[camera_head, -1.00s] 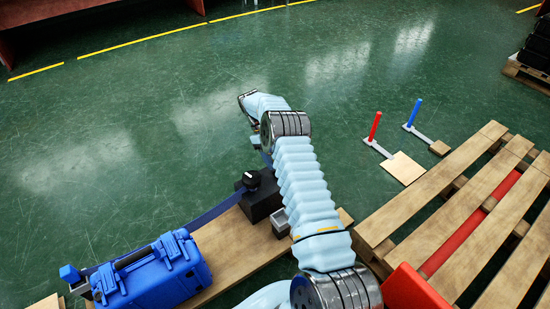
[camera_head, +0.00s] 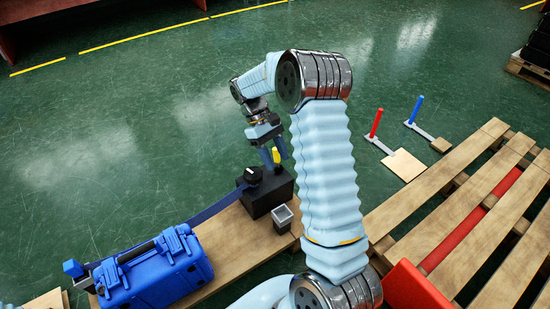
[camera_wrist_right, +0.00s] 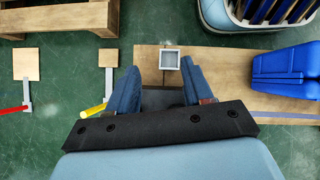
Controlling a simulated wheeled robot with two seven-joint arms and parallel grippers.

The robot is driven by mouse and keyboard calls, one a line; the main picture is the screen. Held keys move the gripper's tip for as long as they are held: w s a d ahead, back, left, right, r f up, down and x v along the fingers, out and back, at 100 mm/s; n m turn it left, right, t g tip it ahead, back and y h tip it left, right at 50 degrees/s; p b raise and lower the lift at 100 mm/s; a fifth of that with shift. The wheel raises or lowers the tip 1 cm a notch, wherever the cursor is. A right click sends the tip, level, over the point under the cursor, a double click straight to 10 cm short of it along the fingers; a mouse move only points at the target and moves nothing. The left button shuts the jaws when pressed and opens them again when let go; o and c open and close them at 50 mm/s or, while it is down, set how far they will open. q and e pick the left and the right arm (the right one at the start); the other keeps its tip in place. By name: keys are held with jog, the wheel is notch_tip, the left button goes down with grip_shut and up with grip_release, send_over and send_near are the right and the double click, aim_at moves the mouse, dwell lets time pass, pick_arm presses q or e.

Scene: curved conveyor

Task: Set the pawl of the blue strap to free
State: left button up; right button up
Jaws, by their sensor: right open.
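The blue strap (camera_head: 215,208) runs from the blue case (camera_head: 165,275) to a black block (camera_head: 268,193) with a round black knob (camera_head: 253,175). A short yellow piece (camera_head: 277,156), possibly the pawl's handle, stands up at the block's far right side. My right gripper (camera_head: 273,155) points down just over the block, its fingers open around or close beside the yellow piece; I cannot tell which. In the right wrist view, the open fingers (camera_wrist_right: 160,88) are apart; the block is mostly hidden behind the gripper. My left gripper is not in view.
A small grey square cup (camera_head: 282,218) stands beside the block on the wooden board (camera_head: 228,240). Red (camera_head: 375,124) and blue (camera_head: 414,111) posts stand on the floor. The wrist view shows a yellow post (camera_wrist_right: 94,110). A slatted pallet (camera_head: 440,195) lies right.

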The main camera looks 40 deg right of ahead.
aim_at(276, 155)
jog(key=shift+s+a+r, duration=0.4)
jog(key=shift+s+a, duration=0.3)
jog(key=shift+s, duration=0.05)
jog(key=shift+c, duration=0.3)
